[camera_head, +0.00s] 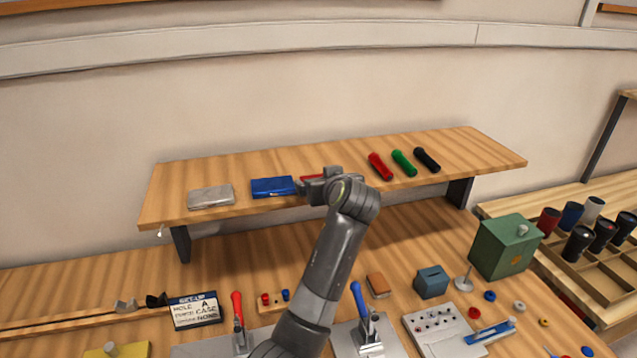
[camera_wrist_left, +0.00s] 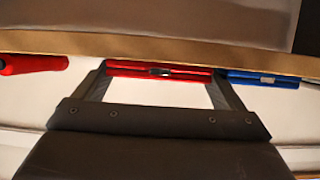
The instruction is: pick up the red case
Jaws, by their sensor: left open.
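The red case (camera_head: 311,178) lies on the raised wooden shelf between the blue case and the red flashlight. It is mostly hidden behind my left gripper (camera_head: 322,186) in the head view. In the left wrist view the red case (camera_wrist_left: 160,69) shows its narrow front side with a small clasp, between the two spread fingers of my left gripper (camera_wrist_left: 161,76). The fingers stand near its two ends; I cannot tell whether they touch it. My right gripper is not in view.
A blue case (camera_head: 272,187) and a grey case (camera_head: 211,197) lie left on the shelf (camera_head: 240,164). Red (camera_head: 380,166), green (camera_head: 403,162) and black (camera_head: 427,159) flashlights lie to the right. Below, the bench holds toggle clamps, a sign (camera_head: 195,310) and a green box (camera_head: 505,246).

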